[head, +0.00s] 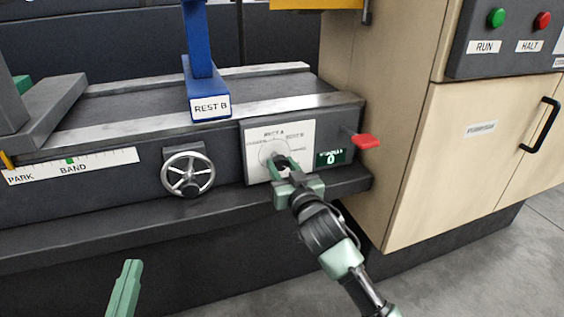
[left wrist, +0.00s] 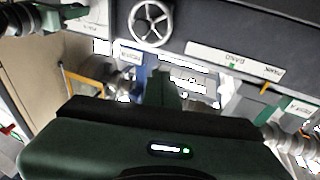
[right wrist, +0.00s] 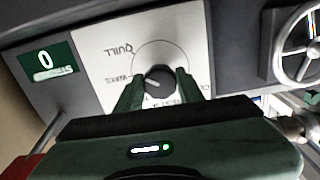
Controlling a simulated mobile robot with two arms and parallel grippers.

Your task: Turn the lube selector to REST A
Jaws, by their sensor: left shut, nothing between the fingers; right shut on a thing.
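The lube selector is a dark round knob (right wrist: 158,78) on a white plate (head: 254,163), shown inverted in the right wrist view (right wrist: 105,45). Labels ring the dial, among them QUILL, WAYS and one starting REST. A light pointer mark shows on the knob, but I cannot tell which label it points at. My right gripper (head: 279,163) is shut on the knob, one finger on each side; it also shows in the right wrist view (right wrist: 158,88). My left gripper (head: 130,268) is shut and empty, low in front of the bench, away from the selector.
A handwheel (head: 188,174) is left of the selector plate. A green display reading 0 (head: 330,157) and a red-tipped lever (head: 366,141) are to its right. A blue REST B post (head: 203,85) stands above. A wooden cabinet (head: 415,150) bounds the right side.

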